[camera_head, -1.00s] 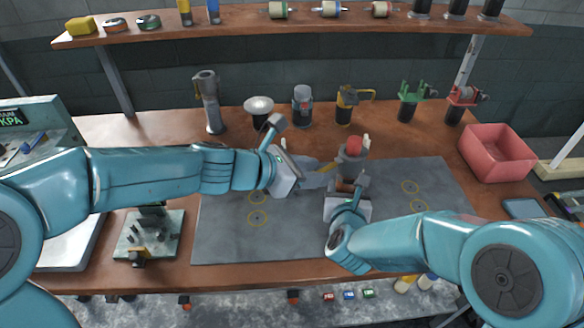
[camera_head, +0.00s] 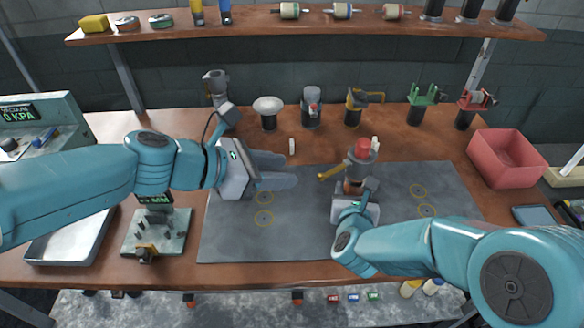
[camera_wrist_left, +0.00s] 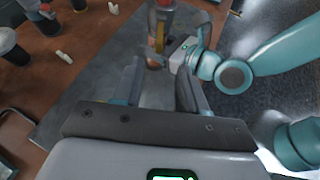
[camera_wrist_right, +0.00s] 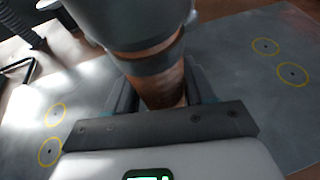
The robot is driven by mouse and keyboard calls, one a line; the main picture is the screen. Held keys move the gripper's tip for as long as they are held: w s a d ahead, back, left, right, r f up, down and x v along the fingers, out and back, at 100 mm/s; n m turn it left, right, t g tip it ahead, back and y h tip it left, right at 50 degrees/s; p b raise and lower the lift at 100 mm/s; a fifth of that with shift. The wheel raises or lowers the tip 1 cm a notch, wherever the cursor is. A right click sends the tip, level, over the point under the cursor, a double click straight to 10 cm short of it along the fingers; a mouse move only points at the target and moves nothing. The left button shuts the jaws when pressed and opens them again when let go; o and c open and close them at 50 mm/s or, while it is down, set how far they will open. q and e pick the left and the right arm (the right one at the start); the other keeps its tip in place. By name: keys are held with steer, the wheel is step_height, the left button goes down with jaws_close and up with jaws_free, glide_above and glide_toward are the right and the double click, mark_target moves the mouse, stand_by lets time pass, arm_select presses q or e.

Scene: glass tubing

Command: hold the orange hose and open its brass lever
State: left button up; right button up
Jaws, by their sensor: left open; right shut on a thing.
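The hose piece is an upright grey and copper-brown cylinder with an orange-red top (camera_head: 362,148), above the right half of the grey mat. My right gripper (camera_head: 356,190) is shut around its lower part; in the right wrist view the cylinder (camera_wrist_right: 150,60) sits between the fingers. Its brass lever (camera_head: 331,172) sticks out sideways to the left. My left gripper (camera_head: 292,170) is open and empty, left of the lever and apart from it. In the left wrist view, the lever (camera_wrist_left: 160,38) shows beyond the open fingers (camera_wrist_left: 160,88).
The grey mat (camera_head: 300,235) has yellow ring marks. A pale funnel (camera_head: 268,105), several fittings and a red bin (camera_head: 508,158) stand behind and right. Small pale pieces (camera_head: 292,146) lie behind the mat. A metal tray (camera_head: 70,240) and a fixture plate (camera_head: 158,235) are at left.

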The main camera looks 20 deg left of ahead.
arm_select(q)
steer(key=s+d+r+m+g+h, duration=0.1)
steer(key=s+d+m+h, duration=0.2)
steer(key=d+m+h, duration=0.2)
steer(key=n+t, duration=0.5)
steer(key=n, duration=0.1)
glide_toward(323, 176)
steer(key=w, duration=0.1)
steer(key=shift+y, duration=0.4)
steer(key=x, duration=1.2)
steer(key=shift+s+d+f, duration=0.2)
jaws_close()
steer(key=shift+r+m+g, duration=0.1)
steer(key=shift+m+g, duration=0.2)
